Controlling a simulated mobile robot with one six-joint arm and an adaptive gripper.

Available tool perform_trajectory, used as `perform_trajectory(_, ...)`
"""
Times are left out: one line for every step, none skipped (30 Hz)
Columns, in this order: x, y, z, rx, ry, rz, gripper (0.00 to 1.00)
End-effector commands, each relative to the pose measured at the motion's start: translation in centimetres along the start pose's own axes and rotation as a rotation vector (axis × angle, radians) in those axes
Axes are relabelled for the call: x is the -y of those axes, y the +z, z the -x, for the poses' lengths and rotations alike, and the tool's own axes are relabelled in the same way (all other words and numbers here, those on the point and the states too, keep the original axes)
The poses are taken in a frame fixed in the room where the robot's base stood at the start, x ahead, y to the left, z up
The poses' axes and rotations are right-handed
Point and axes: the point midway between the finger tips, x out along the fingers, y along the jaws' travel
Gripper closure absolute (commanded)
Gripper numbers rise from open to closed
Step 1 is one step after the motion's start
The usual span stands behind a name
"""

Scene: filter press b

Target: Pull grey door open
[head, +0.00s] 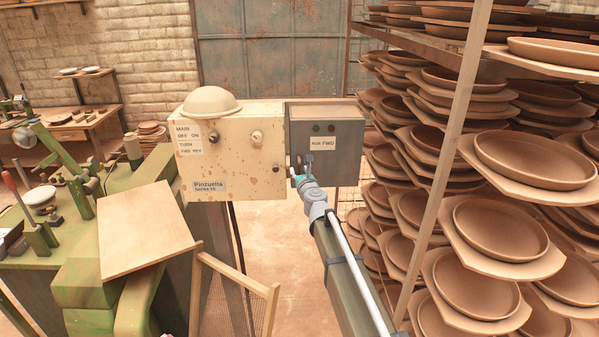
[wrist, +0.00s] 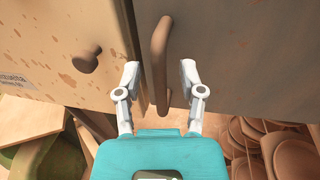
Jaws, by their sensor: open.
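The grey door (head: 338,167) is the front of a small grey box with red and green lamps and a "RUN FWD" label. It looks shut. In the wrist view the grey door (wrist: 240,50) fills the upper right, and its brown vertical bar handle (wrist: 160,50) runs along its left edge. My gripper (wrist: 160,78) is open, one white fingertip on each side of the lower part of the handle. I cannot tell whether either finger touches it. In the head view my gripper (head: 302,178) is at the door's lower left, partly hiding the handle.
A cream control box (head: 227,150) with knobs adjoins the door on the left. A rack of brown plates (head: 490,230) stands close on the right. A green machine (head: 95,230) and a wooden board (head: 145,230) are at left. Some floor (head: 275,225) is clear below.

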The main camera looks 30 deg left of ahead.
Motion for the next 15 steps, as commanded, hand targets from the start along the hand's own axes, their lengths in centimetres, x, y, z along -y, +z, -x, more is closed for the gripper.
perform_trajectory(0.0,0.0,-0.18,0.0,0.0,0.0,0.49)
perform_trajectory(0.0,0.0,-0.21,0.0,0.0,0.0,0.49)
perform_trajectory(0.0,0.0,-0.23,0.0,0.0,0.0,0.49)
perform_trajectory(0.0,0.0,-0.23,0.0,0.0,0.0,0.49)
perform_trajectory(-0.01,0.0,-0.22,0.0,0.0,0.0,0.49)
perform_trajectory(-0.01,0.0,-0.21,0.0,0.0,0.0,0.49)
perform_trajectory(-0.01,0.0,-0.2,0.0,0.0,0.0,0.49)
perform_trajectory(0.0,0.0,-0.2,0.0,0.0,0.0,0.49)
perform_trajectory(0.0,0.0,-0.2,0.0,0.0,0.0,0.49)
perform_trajectory(0.0,0.0,-0.19,0.0,0.0,0.0,0.49)
perform_trajectory(0.0,0.0,-0.19,0.0,0.0,0.0,0.53)
perform_trajectory(0.0,0.0,-0.19,0.0,0.0,0.0,0.6)
perform_trajectory(0.0,0.0,-0.19,0.0,0.0,0.0,0.66)
perform_trajectory(0.0,0.0,-0.19,0.0,0.0,0.0,0.71)
perform_trajectory(0.0,0.0,-0.19,0.0,0.0,0.0,0.79)
